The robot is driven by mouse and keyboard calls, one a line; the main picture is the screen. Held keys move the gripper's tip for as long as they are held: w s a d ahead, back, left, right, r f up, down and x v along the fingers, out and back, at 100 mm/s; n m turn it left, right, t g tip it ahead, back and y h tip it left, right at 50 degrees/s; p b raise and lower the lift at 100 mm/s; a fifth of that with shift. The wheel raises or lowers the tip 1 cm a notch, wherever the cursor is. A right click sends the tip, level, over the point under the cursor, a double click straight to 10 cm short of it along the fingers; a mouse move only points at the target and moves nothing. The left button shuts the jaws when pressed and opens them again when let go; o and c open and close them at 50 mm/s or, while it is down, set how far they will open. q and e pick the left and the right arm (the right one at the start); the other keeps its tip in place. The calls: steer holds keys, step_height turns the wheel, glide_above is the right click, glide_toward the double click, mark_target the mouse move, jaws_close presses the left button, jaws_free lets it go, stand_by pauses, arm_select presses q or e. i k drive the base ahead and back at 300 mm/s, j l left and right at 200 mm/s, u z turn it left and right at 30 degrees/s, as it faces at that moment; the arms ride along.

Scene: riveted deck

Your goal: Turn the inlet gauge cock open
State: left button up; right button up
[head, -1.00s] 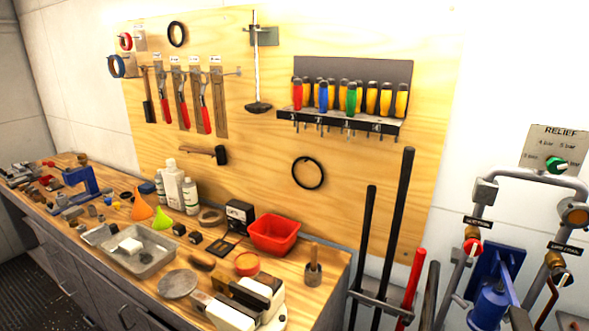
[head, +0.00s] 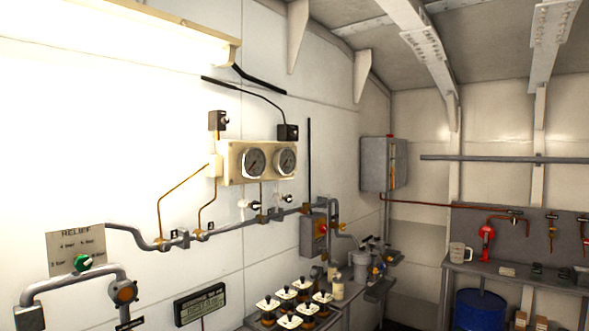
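Two round pressure gauges sit side by side on a cream panel (head: 232,160) on the white wall: a left gauge (head: 253,163) and a right gauge (head: 285,162). Below them are two small cocks with dark and pale parts, a left cock (head: 250,205) and a right cock (head: 286,200). Their labels are too small to read, so I cannot tell which is the inlet one, or whether either is open. Neither of my grippers is in view.
A grey pipe (head: 216,231) with copper lines runs below the gauges. A relief plate (head: 75,249) with a green knob (head: 83,263) is at lower left. A grey cabinet (head: 378,164) and a blue drum (head: 479,309) are at right.

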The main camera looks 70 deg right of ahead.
mark_target(255, 205)
steer(key=z, duration=2.15)
steer(key=i+l+u, duration=0.3)
steer(key=i+l, duration=0.15)
steer(key=l, duration=0.2)
steer(key=i+l+u, duration=0.1)
steer(key=i+l, duration=0.15)
steer(key=i+l+u, duration=0.15)
steer(key=l, duration=0.35)
steer(key=i+l+u, duration=0.15)
steer(key=l, duration=0.25)
